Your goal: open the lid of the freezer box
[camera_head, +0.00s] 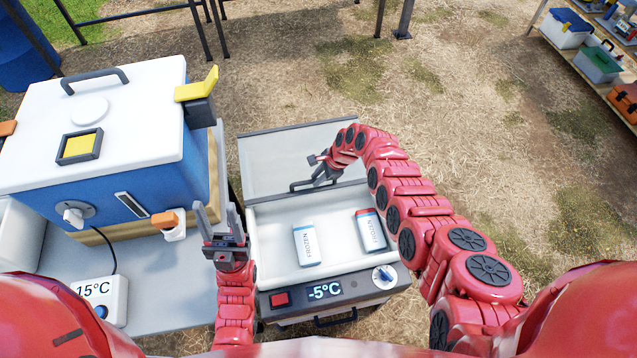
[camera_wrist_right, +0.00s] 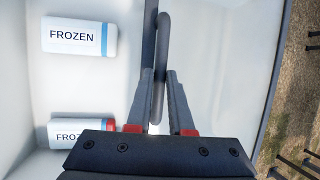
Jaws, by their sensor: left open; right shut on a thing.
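The freezer box (camera_head: 262,228) stands open in front of me, its white interior showing, with a "-5°C" display on its front panel. Its lid (camera_head: 275,157) is raised at the far side and leans back. My right gripper (camera_head: 317,171) is shut on the lid's dark bar handle (camera_head: 298,186); in the right wrist view the fingers (camera_wrist_right: 156,95) are on either side of the handle (camera_wrist_right: 162,60). My left gripper (camera_head: 222,222) is open and empty, left of the freezer box. Inside lie two packs marked "FROZEN", one with a blue end (camera_head: 307,245) and one with a red end (camera_head: 371,231).
A blue and white cooler (camera_head: 135,150) with a yellow latch stands on the table (camera_head: 180,285) at left. A white device reading "15°C" (camera_head: 98,298) is at the front left. Shelves with boxes (camera_head: 597,64) stand far right. Bare ground is open behind the freezer box.

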